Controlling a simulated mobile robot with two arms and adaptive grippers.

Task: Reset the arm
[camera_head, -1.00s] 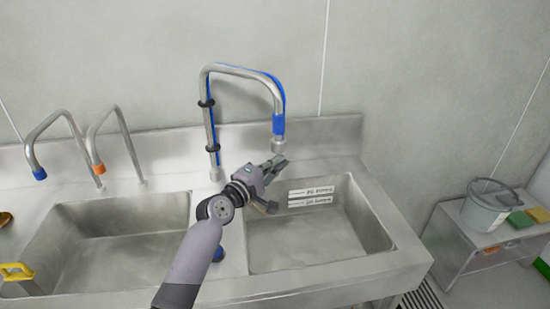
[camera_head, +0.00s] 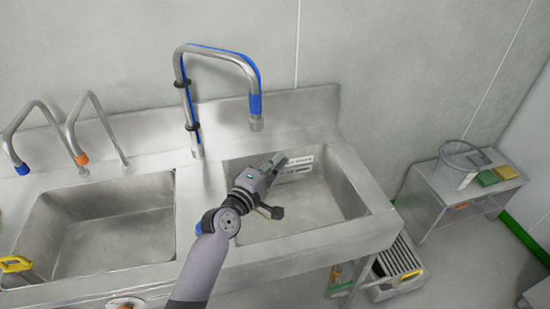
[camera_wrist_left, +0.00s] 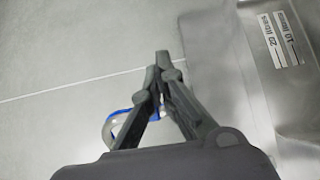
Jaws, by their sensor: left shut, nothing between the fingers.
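My left gripper (camera_head: 276,161) is shut and empty, held above the right sink basin (camera_head: 330,205) with the arm reaching up from the bottom of the head view. In the left wrist view its fingers (camera_wrist_left: 162,60) meet at the tips with nothing between them. Behind it stands the tall steel faucet (camera_head: 182,95) with a blue tube and blue collar; the gripper is below and apart from the spout. The faucet's blue part also shows behind the fingers in the left wrist view (camera_wrist_left: 112,122). My right gripper is not in view.
Floor at lower right is partly clear.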

